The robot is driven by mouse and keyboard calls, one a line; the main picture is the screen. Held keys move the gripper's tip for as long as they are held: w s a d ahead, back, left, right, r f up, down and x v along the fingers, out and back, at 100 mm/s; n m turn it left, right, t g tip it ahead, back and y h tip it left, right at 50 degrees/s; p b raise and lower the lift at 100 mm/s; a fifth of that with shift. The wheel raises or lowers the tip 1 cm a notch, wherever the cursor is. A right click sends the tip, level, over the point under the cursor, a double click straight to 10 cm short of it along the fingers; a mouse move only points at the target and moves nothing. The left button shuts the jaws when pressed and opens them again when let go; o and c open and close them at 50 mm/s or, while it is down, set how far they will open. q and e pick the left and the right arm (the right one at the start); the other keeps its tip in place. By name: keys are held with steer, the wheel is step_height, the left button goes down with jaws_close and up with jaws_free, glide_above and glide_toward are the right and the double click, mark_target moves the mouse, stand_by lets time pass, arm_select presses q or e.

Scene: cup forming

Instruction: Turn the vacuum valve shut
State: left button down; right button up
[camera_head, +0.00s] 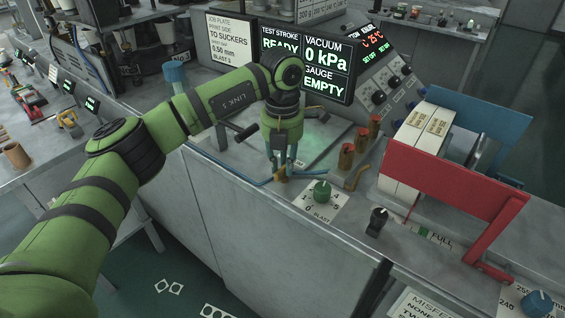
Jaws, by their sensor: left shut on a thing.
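My left gripper (283,166) points down at the front of the grey bench and is shut on a small brass-yellow piece (282,175), which looks like the handle of the vacuum valve. The fingers hide most of it, so its exact angle cannot be told. A blue hose (235,176) runs along the bench to this spot. The display (322,69) behind reads VACUUM 0 kPa, gauge EMPTY and test stroke READY. My right gripper is not in view.
A black knob (377,221) and a red-sided rack (446,187) with white blocks are further right. A sloped control panel (385,85) stands at the back.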

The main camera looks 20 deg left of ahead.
mark_target(283, 166)
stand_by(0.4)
arm_select(q)
steer(key=c, duration=1.1)
jaws_free()
steer(key=shift+r, duration=0.1)
step_height(283, 166, up, 12)
steer(key=shift+f, duration=0.1)
